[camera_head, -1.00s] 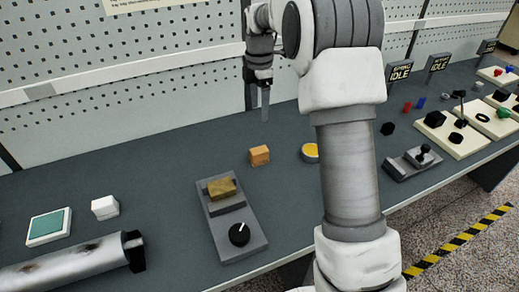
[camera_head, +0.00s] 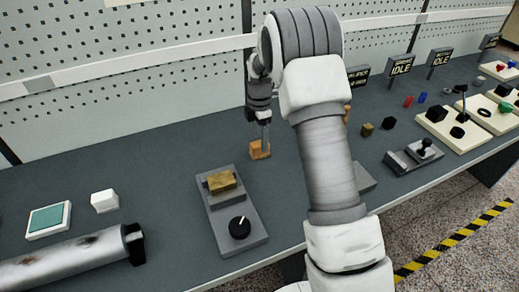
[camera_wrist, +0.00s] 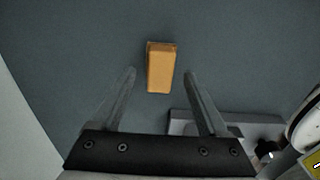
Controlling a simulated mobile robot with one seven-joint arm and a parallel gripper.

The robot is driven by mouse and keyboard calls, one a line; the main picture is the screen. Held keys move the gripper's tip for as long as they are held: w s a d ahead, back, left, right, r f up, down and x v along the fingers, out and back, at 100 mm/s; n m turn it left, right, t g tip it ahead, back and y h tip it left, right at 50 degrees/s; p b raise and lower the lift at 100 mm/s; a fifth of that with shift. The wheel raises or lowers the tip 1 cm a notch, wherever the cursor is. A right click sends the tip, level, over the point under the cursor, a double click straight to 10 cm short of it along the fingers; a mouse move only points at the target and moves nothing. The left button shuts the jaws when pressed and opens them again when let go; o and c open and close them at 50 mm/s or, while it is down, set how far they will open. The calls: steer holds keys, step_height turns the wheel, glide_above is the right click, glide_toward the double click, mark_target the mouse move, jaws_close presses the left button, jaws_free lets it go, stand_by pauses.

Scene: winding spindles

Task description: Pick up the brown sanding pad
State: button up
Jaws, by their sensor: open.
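The brown sanding pad, an orange-brown block (camera_head: 257,152), lies on the grey bench in the head view. In the wrist view the pad (camera_wrist: 161,68) shows ahead of my fingers, roughly centred between them, with its long side running along their direction. My gripper (camera_head: 265,133) points down and is close above the pad, its finger partly covering it in the head view. In the wrist view my gripper (camera_wrist: 160,76) is open with nothing held. Whether a finger touches the pad cannot be told.
A grey fixture (camera_head: 243,221) with a brass-coloured block (camera_head: 222,182) and black knob (camera_head: 239,228) stands just in front. A pegboard wall (camera_head: 120,95) stands behind.

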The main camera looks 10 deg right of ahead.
mark_target(259, 143)
step_height(259, 143, down, 3)
steer(key=shift+f, duration=0.2)
steer(key=shift+c, duration=0.3)
jaws_close()
